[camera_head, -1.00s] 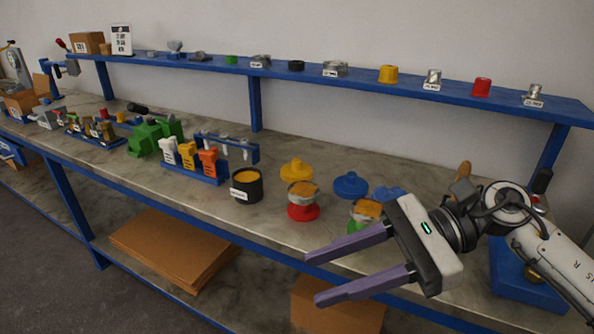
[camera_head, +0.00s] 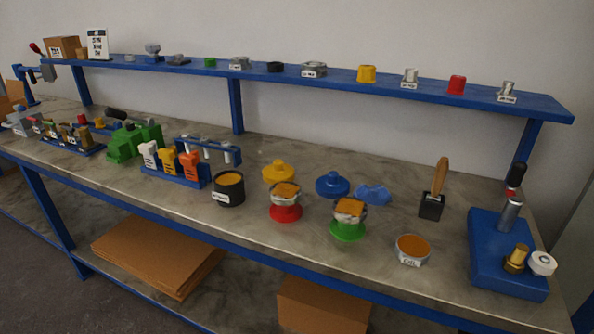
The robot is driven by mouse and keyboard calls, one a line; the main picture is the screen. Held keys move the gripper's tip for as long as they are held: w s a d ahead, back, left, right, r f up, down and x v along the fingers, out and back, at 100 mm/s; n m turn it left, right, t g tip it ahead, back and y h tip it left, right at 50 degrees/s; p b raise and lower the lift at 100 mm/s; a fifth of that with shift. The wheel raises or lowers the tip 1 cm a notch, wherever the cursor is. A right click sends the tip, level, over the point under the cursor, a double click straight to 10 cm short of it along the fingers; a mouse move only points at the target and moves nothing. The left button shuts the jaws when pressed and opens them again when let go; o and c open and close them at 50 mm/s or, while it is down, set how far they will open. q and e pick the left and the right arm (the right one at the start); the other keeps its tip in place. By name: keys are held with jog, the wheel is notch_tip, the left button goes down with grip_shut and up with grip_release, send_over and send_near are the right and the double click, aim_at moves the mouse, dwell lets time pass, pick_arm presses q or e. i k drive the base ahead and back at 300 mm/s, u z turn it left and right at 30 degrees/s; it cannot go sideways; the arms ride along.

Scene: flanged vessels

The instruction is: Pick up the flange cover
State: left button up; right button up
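Several lidded or knobbed pieces that look like flange covers stand on the bench. A yellow one (camera_head: 278,172) with a round knob sits behind a red-based vessel (camera_head: 285,201). A blue one (camera_head: 332,184) sits behind a green-based vessel (camera_head: 348,219). Both vessels have metal collars and orange contents. A flatter blue piece (camera_head: 372,195) lies to the right of the blue cover. I cannot tell which is the flange cover meant. Neither of my grippers is in view.
A black pot (camera_head: 228,189) stands left of the vessels. An oil tin (camera_head: 411,250), a brush (camera_head: 434,195) and a blue fixture (camera_head: 505,255) with an upright handle are to the right. A blue shelf (camera_head: 330,78) with small parts runs behind. Bench surface is clear between tin and fixture.

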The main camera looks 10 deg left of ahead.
aim_at(280, 172)
jog(key=z, duration=3)
jog(key=k, duration=1.8)
jog(key=u, duration=1.7)
